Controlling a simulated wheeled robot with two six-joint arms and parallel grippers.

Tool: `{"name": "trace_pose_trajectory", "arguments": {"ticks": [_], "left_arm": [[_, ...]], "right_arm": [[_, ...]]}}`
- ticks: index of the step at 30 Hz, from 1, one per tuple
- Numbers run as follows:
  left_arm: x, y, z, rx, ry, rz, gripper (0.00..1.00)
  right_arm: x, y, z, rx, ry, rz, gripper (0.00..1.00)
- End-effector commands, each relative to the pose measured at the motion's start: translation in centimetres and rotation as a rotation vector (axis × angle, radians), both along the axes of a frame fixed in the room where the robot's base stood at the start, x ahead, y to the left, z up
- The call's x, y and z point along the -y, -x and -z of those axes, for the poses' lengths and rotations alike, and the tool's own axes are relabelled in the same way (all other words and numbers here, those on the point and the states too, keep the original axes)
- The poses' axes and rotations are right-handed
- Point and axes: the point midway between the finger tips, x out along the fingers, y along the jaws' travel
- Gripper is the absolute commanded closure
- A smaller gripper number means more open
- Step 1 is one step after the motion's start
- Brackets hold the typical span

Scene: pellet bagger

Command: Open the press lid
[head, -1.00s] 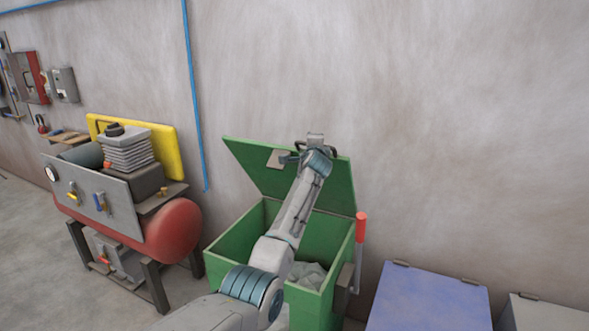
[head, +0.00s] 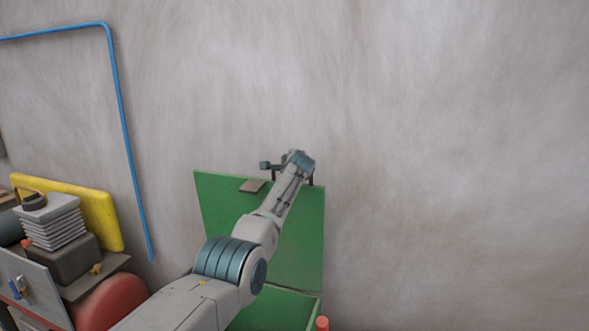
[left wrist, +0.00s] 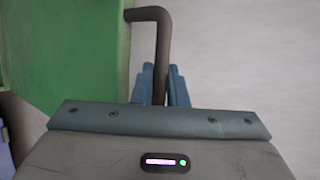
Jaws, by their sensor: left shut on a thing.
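The green press lid (head: 222,205) stands raised, close to upright against the wall, above the green press box (head: 268,312); only the box's upper part shows. A small flat plate (head: 252,185) sits near the lid's top edge. My left gripper (left wrist: 160,85) is shut on the dark bent bar handle (left wrist: 150,15) of the lid, with its blue fingers on both sides of the bar. The lid's green face (left wrist: 70,50) fills the left of the wrist view. In the head view my arm covers part of the lid and the fingers are hard to make out. My right gripper is not in view.
A compressor with a red tank (head: 112,303), a ribbed grey block (head: 52,220) and a yellow guard (head: 95,215) stands at the left. A blue pipe (head: 125,130) runs on the wall. A red knob (head: 322,324) shows beside the box. The wall behind the lid is bare.

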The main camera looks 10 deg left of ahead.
Motion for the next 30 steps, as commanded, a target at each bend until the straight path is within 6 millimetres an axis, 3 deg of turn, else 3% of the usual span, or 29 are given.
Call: {"name": "trace_pose_trajectory", "arguments": {"ticks": [4,14,15,18,30], "left_arm": [[-0.1,0.0,0.1,-0.012,0.0,0.001,1.0],[-0.1,0.0,0.1,-0.012,0.0,0.002,1.0],[-0.1,0.0,0.1,-0.012,0.0,0.002,0.82],[-0.1,0.0,0.1,-0.012,0.0,0.002,0.66],[0.0,0.1,0.1,-0.01,-0.001,0.001,0.66]], "right_arm": [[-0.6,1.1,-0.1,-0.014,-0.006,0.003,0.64],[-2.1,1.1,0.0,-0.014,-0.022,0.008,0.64],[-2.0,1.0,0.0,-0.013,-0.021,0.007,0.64],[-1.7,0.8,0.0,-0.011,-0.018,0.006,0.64],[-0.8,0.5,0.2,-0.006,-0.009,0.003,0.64]]}}
